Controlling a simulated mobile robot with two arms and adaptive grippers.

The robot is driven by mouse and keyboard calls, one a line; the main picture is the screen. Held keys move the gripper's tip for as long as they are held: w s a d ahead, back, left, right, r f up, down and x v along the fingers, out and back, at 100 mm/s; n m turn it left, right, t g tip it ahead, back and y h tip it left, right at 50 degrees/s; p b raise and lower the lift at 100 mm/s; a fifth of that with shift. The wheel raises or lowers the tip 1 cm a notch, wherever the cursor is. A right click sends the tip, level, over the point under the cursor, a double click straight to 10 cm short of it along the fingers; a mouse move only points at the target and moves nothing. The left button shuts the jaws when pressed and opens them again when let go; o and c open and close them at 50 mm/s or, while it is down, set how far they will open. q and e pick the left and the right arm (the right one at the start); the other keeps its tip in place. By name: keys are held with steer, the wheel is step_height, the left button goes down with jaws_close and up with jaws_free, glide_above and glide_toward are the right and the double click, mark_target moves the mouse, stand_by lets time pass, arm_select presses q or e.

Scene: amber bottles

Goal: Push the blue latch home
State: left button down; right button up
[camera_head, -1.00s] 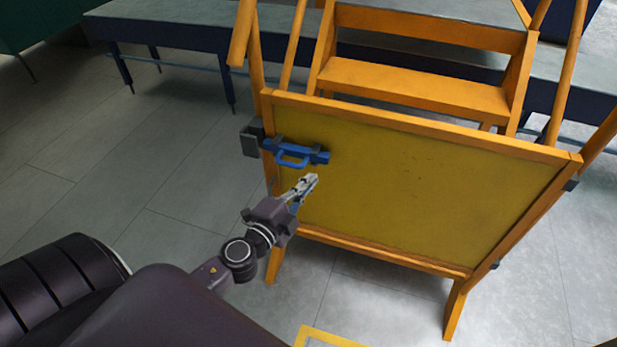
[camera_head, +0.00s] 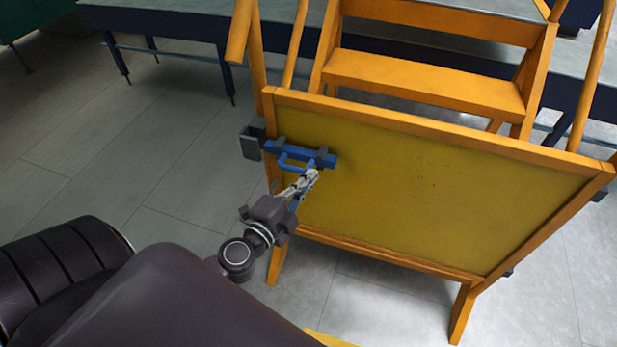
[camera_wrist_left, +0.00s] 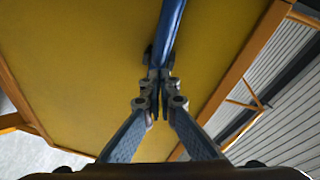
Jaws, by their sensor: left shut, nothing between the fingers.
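The blue latch (camera_head: 287,150) is a bar with a looped handle, held in dark brackets at the upper left of a yellow panel. Its left end lies near a grey catch (camera_head: 250,142) at the panel's left edge; I cannot tell whether it enters the catch. My left gripper (camera_head: 313,174) is shut and empty, just below the latch's right part, by the handle. In the left wrist view the blue bar (camera_wrist_left: 170,30) runs down toward my shut fingertips (camera_wrist_left: 155,78); contact is unclear. My right gripper is out of view.
The yellow panel (camera_head: 400,190) sits in an orange wooden frame with legs. Orange steps (camera_head: 430,85) stand behind it. A long grey-topped bench (camera_head: 170,20) with dark legs crosses the back. The grey tiled floor at left is clear.

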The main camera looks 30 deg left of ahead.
mark_target(292, 168)
arm_select(q)
steer(key=a+b, duration=0.1)
steer(key=a, duration=0.1)
steer(key=s+a+b, duration=0.1)
steer(key=a, duration=0.1)
steer(key=shift+a+f, duration=0.2)
steer(key=shift+s+a+r+b, duration=0.15)
steer(key=shift+a+b, duration=0.15)
steer(key=shift+a, duration=0.25)
steer(key=shift+r, duration=0.1)
